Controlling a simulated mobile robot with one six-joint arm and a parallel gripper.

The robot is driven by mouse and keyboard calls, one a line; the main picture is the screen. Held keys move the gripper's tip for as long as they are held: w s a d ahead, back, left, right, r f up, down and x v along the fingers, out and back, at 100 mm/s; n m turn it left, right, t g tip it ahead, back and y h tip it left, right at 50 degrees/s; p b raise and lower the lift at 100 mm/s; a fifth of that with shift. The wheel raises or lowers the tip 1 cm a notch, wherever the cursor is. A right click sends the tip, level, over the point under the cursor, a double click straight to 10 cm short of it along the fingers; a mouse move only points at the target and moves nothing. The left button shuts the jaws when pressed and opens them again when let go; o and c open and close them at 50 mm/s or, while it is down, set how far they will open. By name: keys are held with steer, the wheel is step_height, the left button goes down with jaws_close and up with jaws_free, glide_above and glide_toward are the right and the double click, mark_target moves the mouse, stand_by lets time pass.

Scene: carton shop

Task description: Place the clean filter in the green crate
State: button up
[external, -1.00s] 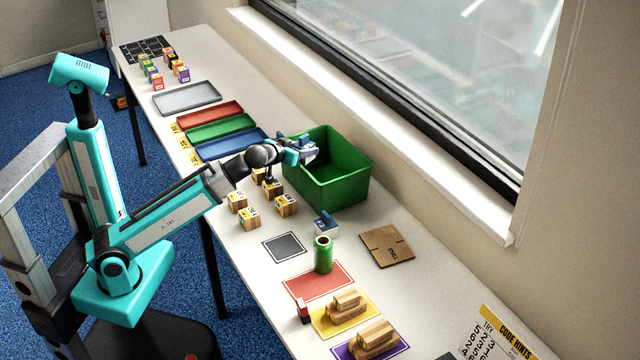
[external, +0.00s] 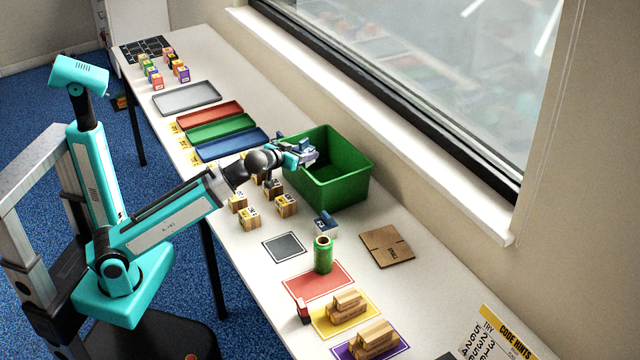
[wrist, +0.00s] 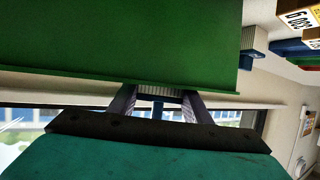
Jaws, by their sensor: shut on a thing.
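The green crate (external: 345,188) stands on the table against the window side, open at the top. My gripper (external: 306,155) is at the crate's left rim. In the wrist view my gripper (wrist: 160,103) is shut on a pale, ribbed filter (wrist: 160,91) with a blue part below it. The crate's green wall (wrist: 120,45) fills the upper part of that view, behind the fingertips. Most of the held filter is hidden in the external view.
Several labelled wooden blocks (external: 286,206) stand close below the gripper. Red, green and blue trays (external: 230,144) lie to the left. A green can (external: 323,254), a dark square mat (external: 284,247) and a cardboard piece (external: 387,246) are nearer the front. The window sill runs behind the crate.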

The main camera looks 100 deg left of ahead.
steer(key=shift+s+d+f, duration=0.1)
steer(key=shift+d+f, duration=0.05)
steer(key=shift+f, duration=0.4)
steer(key=o, duration=1.1)
steer(key=shift+f, duration=0.1)
steer(key=shift+c, duration=0.2)
steer(key=shift+r+p, duration=0.45)
steer(key=shift+r, duration=0.15)
steer(key=b+v, duration=0.6)
steer(key=v, duration=0.6)
steer(key=shift+r, duration=0.35)
